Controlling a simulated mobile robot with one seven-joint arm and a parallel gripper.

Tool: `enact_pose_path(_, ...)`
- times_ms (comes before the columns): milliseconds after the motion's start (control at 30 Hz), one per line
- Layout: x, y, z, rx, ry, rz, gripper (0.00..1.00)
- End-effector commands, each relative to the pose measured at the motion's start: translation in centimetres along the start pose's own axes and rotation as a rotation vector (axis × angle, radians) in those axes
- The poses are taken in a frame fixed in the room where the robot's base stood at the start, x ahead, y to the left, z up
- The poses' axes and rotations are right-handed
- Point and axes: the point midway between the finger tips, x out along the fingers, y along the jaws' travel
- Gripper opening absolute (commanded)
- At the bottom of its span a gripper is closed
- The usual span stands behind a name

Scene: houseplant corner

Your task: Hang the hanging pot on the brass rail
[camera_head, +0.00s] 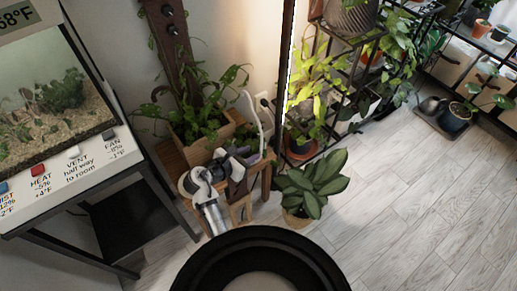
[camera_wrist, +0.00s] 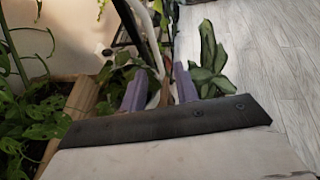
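The hanging pot's white curved hanger (camera_head: 254,115) rises beside the planter box in the head view. Its pot below is mostly hidden by leaves and my arm. In the wrist view the white hanger (camera_wrist: 157,50) comes down from the top towards the space between my fingertips. My gripper (camera_wrist: 160,88) has two purple-grey fingers set apart, with a visible gap between them. In the head view my gripper (camera_head: 247,160) is low by the hanger's foot. Contact between fingers and hanger cannot be made out. I cannot make out the brass rail in either view.
A wooden planter box (camera_head: 215,131) with trailing leaves stands close to my arm. A leafy potted plant (camera_head: 312,185) is on the floor to the right. A glass terrarium (camera_head: 50,90) is at the left, a black plant shelf at the back. The wood floor (camera_head: 410,220) is clear at right.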

Motion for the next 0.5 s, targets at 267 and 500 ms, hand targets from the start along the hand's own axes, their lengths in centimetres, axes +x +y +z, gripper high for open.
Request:
enact_pose_path(267,-4.5,0.1,0.2,0.003,-0.003,0.002,0.3)
enact_pose_path(500,-5.3,0.1,0.3,0.004,-0.003,0.001,0.3)
